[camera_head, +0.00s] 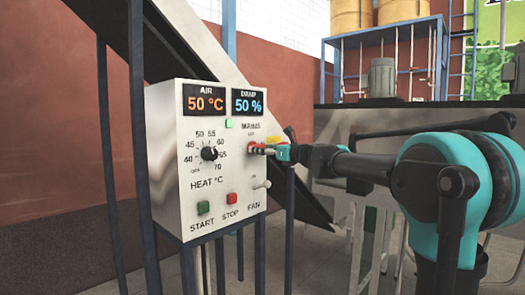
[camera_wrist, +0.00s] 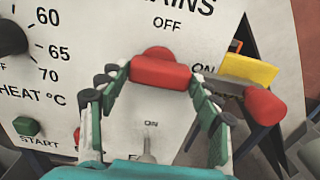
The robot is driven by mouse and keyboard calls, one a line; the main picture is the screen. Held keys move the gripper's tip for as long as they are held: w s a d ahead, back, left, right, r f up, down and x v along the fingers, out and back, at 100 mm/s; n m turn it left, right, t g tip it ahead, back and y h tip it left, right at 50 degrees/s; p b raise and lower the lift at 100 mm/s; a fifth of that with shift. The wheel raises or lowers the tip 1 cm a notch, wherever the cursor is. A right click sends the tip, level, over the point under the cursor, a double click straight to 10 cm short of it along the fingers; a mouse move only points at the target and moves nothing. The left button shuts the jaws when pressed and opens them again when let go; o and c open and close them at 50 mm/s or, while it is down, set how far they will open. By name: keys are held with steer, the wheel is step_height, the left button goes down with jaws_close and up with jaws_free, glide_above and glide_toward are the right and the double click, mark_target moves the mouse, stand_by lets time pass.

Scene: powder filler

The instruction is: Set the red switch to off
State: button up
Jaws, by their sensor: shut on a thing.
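The red switch (camera_wrist: 160,72) sits on the front of the white control panel (camera_wrist: 60,90), under the word OFF and left of the word ON. Its bar lies about level in the wrist view, with a rounded red part behind it. My gripper (camera_wrist: 160,82) is shut on the bar, one finger at each end. In the head view the red switch (camera_head: 257,149) shows under the MAINS label, partly covered by my gripper (camera_head: 268,150), which reaches in from the right.
A yellow piece (camera_wrist: 248,69) and a grey lever with a red end (camera_wrist: 265,105) stand right of the switch. Left are the heat dial (camera_head: 209,154), green START button (camera_head: 203,208) and red STOP button (camera_head: 232,199). The fan toggle (camera_head: 262,184) is below.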

steer(key=shift+c, duration=0.5)
steer(key=shift+n, duration=0.4)
steer(key=n, duration=1.7)
steer(key=shift+s+a+r, duration=0.1)
steer(key=shift+s, duration=0.05)
steer(key=o, duration=1.1)
